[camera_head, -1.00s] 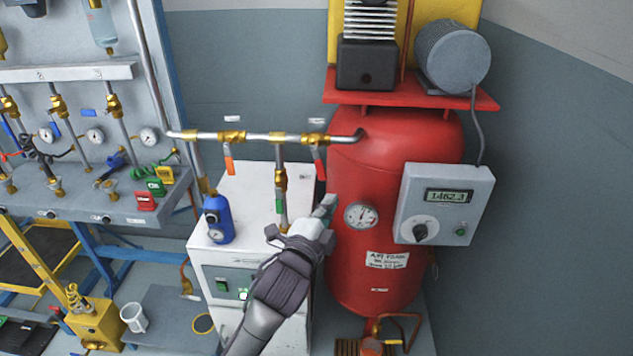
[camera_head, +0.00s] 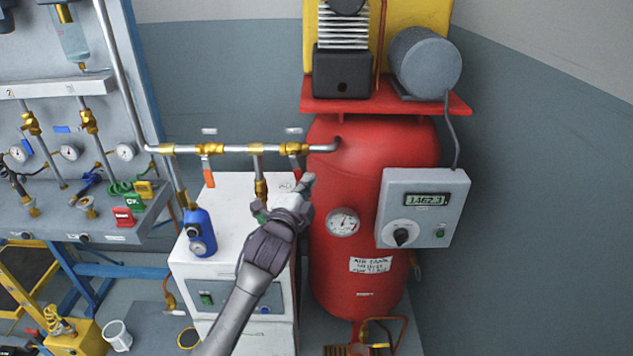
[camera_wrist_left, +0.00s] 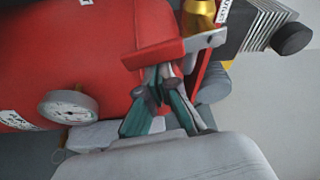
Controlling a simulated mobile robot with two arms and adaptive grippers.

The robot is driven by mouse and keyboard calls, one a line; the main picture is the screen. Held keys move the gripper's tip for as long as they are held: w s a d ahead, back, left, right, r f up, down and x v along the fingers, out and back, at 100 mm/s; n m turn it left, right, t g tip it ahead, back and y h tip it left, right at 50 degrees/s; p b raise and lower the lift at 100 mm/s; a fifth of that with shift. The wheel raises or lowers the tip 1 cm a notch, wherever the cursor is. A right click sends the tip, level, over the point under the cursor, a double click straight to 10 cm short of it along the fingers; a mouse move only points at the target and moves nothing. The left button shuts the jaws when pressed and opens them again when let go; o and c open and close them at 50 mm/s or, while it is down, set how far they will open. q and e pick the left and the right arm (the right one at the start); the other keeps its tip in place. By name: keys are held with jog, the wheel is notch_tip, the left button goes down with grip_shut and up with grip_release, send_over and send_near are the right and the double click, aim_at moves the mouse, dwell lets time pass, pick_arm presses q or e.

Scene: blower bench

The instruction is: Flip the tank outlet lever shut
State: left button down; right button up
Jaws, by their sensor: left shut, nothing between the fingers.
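The tank outlet valve (camera_head: 293,149) is a brass body on the horizontal pipe just left of the red air tank (camera_head: 355,240). Its red lever (camera_head: 297,167) hangs down from it, across the pipe's line. In the left wrist view the lever (camera_wrist_left: 158,30) is a large red bar beside the brass valve body (camera_wrist_left: 198,18). My left gripper (camera_head: 306,182) is just below the lever. Its fingertips (camera_wrist_left: 158,76) are shut, with nothing between them, and are at the lever's lower end; whether they touch it I cannot tell.
A second orange lever (camera_head: 208,173) hangs from another valve further left on the pipe. A blue bottle (camera_head: 200,233) stands on the white cabinet (camera_head: 233,195). The tank gauge (camera_head: 343,222) and grey control box (camera_head: 423,208) are right of my gripper.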

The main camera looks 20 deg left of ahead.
dwell(0.3)
pick_arm(q)
jog(key=m+p, duration=0.1)
jog(key=a+m+p, duration=0.1)
jog(key=p, duration=0.1)
jog(key=m+g+p, duration=0.1)
jog(key=shift+s+a+f+p, duration=0.2)
jog(key=shift+a+f+p, duration=0.05)
jog(key=shift+f+p, duration=0.1)
